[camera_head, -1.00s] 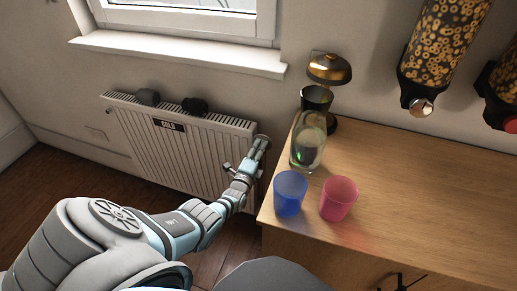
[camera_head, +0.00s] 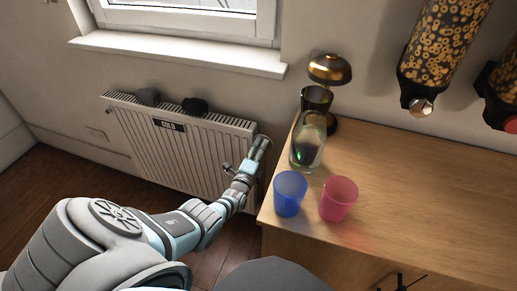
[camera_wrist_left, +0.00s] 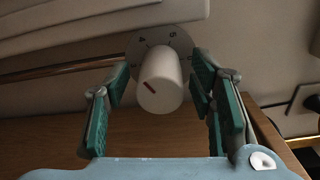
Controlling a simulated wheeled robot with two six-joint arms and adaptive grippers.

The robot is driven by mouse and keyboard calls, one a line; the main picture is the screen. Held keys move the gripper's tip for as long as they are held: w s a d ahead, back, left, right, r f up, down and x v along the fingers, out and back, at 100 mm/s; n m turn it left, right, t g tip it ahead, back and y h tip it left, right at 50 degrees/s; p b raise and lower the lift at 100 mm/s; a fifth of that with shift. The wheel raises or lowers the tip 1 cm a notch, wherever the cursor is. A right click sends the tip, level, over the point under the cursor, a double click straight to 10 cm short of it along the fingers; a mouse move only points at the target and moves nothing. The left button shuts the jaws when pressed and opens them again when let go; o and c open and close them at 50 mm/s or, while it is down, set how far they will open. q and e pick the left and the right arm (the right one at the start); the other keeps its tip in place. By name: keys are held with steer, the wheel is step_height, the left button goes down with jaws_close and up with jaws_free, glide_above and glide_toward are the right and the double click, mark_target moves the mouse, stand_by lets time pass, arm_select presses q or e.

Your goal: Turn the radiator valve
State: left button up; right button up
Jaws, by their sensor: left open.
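The radiator valve (camera_wrist_left: 160,84) is a white round knob with a red mark, in front of a grey numbered dial (camera_wrist_left: 176,42). It shows in the left wrist view between the two finger pads of my open left gripper (camera_wrist_left: 160,100). There is a gap on each side of the knob. In the head view my left gripper (camera_head: 258,152) reaches the right end of the white radiator (camera_head: 180,145), beside the wooden counter, and mostly hides the valve. A label on the radiator (camera_head: 170,125) reads COLD. My right gripper is not in view.
The wooden counter (camera_head: 420,190) stands close to the right of my left gripper. Two dark items (camera_head: 195,106) lie on the radiator top.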

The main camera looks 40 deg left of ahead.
arm_select(q)
steer(key=v, duration=1.2)
